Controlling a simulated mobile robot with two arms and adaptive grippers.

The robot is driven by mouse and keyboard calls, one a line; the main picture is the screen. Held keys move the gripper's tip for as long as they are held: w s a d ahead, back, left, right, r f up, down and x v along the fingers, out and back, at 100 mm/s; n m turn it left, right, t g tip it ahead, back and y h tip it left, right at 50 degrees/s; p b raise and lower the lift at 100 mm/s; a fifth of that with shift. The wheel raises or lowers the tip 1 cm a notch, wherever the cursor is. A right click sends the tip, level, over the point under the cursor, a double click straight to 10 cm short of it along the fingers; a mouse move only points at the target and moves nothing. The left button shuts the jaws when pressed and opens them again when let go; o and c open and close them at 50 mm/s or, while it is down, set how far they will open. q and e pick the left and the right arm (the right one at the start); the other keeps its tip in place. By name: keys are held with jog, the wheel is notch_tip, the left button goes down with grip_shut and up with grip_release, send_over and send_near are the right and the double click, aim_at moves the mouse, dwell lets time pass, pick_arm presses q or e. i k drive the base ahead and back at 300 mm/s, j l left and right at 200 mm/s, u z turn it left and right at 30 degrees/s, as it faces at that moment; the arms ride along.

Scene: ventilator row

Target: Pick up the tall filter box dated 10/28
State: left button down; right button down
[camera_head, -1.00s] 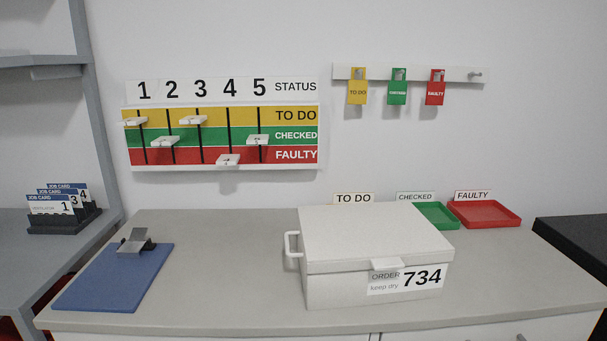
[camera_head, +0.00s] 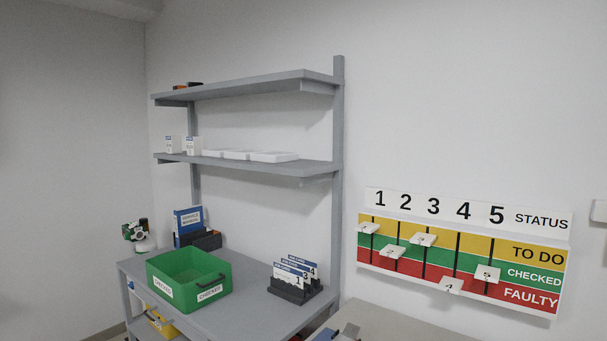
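Two small upright white boxes with blue marks stand at the left of the middle shelf; the taller one (camera_head: 192,146) is right of the shorter one (camera_head: 170,145). Their print is too small to read, so I cannot tell whether either bears 10/28. Several flat white boxes (camera_head: 237,154) lie to their right on the same shelf. Neither of my grippers is in view.
The grey shelf unit (camera_head: 338,180) stands over a grey bench. On the bench are a green CHECKED bin (camera_head: 188,280), a job card holder (camera_head: 294,285) and a blue binder (camera_head: 187,222). A status board (camera_head: 462,252) hangs at the right.

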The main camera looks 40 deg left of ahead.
aim_at(173, 143)
jog(key=u, duration=2.05)
jog(key=i+j+z, duration=0.1)
jog(key=i, duration=0.3)
jog(key=i+j+z, duration=0.1)
jog(key=i+j, duration=0.2)
jog(key=i, duration=0.1)
